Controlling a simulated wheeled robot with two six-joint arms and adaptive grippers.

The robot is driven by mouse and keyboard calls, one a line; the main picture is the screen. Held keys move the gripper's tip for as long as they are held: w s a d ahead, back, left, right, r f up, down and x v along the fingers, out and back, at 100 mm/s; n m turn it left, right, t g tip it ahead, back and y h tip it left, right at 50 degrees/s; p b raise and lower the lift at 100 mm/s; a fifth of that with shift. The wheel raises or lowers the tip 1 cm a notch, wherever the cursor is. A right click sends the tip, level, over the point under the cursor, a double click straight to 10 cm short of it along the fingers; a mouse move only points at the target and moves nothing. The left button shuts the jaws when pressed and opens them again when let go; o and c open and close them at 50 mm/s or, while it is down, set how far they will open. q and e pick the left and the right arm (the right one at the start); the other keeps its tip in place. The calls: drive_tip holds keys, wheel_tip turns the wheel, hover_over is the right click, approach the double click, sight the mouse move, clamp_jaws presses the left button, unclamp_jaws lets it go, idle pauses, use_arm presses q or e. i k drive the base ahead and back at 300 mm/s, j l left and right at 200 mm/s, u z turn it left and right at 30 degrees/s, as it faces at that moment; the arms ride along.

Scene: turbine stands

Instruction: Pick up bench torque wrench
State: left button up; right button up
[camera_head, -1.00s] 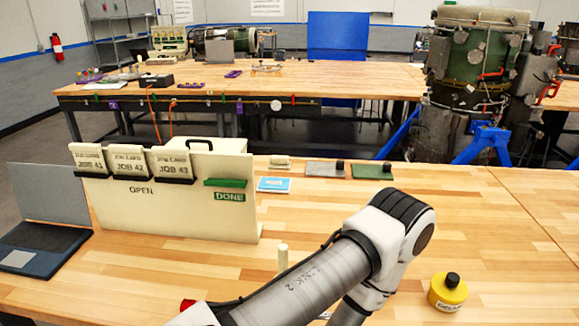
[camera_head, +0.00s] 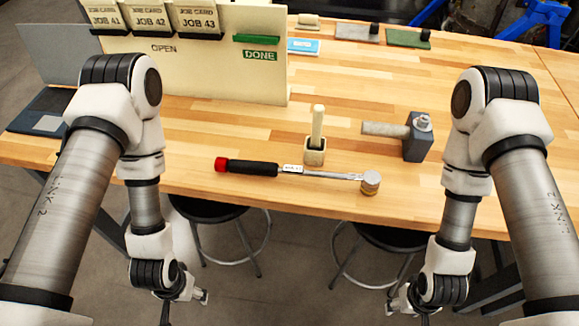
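The bench torque wrench (camera_head: 258,168) lies flat near the front edge of the wooden bench. It has a red end cap at the left, a black grip, a silver shaft and a round head at the right. My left gripper (camera_head: 190,302) hangs low in front of the bench, to the left and below the wrench. My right gripper (camera_head: 402,305) hangs low in front of the bench, to the right and below it. Both are apart from the wrench. Their fingers are small and partly hidden by my arms, so their opening is unclear.
A light block with an upright post (camera_head: 316,138) stands just behind the wrench. A dark block with a grey cylinder (camera_head: 412,138) sits to its right. The job card board (camera_head: 215,68) and a laptop (camera_head: 45,122) are at the left. Stools (camera_head: 225,215) stand under the bench edge.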

sight(371, 179)
drive_tip(key=k+j+z, duration=0.15)
drive_tip(key=j, duration=0.35)
drive_tip(key=k+j+z, duration=0.15)
drive_tip(key=j, duration=0.3)
drive_tip(key=k+j+z, duration=0.15)
drive_tip(key=j, duration=0.3)
drive_tip(key=k+j+z, duration=0.1)
drive_tip(key=k+j, duration=0.2)
drive_tip(key=j, duration=0.15)
drive_tip(key=k+j+z, duration=0.15)
drive_tip(key=j, duration=0.25)
drive_tip(key=i, duration=0.5)
